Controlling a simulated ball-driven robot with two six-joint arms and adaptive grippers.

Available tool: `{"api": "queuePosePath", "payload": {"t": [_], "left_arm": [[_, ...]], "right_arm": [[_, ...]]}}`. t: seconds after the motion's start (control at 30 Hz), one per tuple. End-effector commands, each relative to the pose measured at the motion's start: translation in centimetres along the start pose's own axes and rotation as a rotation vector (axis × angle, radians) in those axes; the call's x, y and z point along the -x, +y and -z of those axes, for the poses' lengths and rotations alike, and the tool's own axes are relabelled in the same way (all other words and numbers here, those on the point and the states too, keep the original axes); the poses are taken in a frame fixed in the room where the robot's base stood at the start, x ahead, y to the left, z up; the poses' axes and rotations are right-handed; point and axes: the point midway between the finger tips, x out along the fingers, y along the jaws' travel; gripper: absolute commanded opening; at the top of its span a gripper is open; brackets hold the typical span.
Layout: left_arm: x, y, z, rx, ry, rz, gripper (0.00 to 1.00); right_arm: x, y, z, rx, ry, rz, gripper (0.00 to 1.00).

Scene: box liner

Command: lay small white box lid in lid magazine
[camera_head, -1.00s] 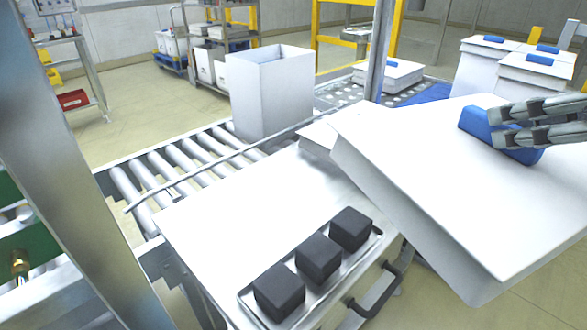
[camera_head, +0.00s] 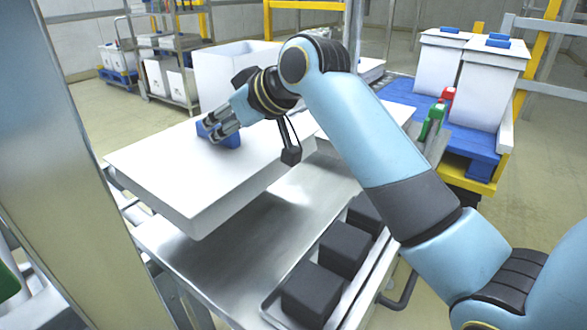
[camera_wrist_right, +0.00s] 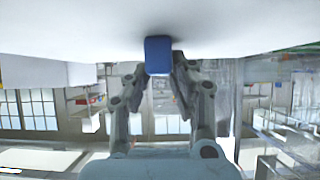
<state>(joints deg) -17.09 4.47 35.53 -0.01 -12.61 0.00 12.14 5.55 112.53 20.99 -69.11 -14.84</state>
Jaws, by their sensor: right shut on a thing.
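The white box lid (camera_head: 185,170) is a wide, shallow slab with a blue grip block (camera_head: 232,136) on top. My right gripper (camera_head: 213,127) is shut on this block and holds the lid, slightly tilted, above the steel worktop. In the right wrist view the blue block (camera_wrist_right: 158,56) sits between the two fingers, against the white lid (camera_wrist_right: 80,25). Another flat white surface (camera_head: 392,110) shows behind my right arm; the arm hides much of it, and I cannot tell whether it belongs to the lid magazine. My left gripper is not in view.
Several black blocks (camera_head: 343,250) sit in a tray at the worktop's right edge. Bare steel worktop (camera_head: 270,232) shows below the lid. An open white box (camera_head: 222,78) stands behind. Lidded white boxes (camera_head: 485,90) stand on a blue pallet (camera_head: 470,148) at right.

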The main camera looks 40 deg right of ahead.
Motion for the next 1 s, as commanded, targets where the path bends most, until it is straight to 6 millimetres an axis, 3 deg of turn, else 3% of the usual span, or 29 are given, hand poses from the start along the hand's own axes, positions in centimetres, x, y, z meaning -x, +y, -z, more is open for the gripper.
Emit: {"api": "queuePosePath", "payload": {"t": [0.1,0.33,0.5,0.77,1.0], "left_arm": [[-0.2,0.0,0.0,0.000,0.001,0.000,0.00],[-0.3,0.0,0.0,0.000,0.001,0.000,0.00],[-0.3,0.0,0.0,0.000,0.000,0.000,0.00],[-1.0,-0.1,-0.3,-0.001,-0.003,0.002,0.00],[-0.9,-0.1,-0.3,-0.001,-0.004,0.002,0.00]], "right_arm": [[0.9,2.4,-3.1,0.006,-0.007,-0.005,0.00],[2.0,5.1,-6.7,0.002,-0.003,-0.001,0.00],[2.0,5.6,-7.6,-0.002,0.000,0.001,0.00],[0.0,5.5,-10.6,-0.004,-0.001,0.002,0.00],[-0.1,5.5,-10.6,-0.001,0.001,0.001,0.00]]}}
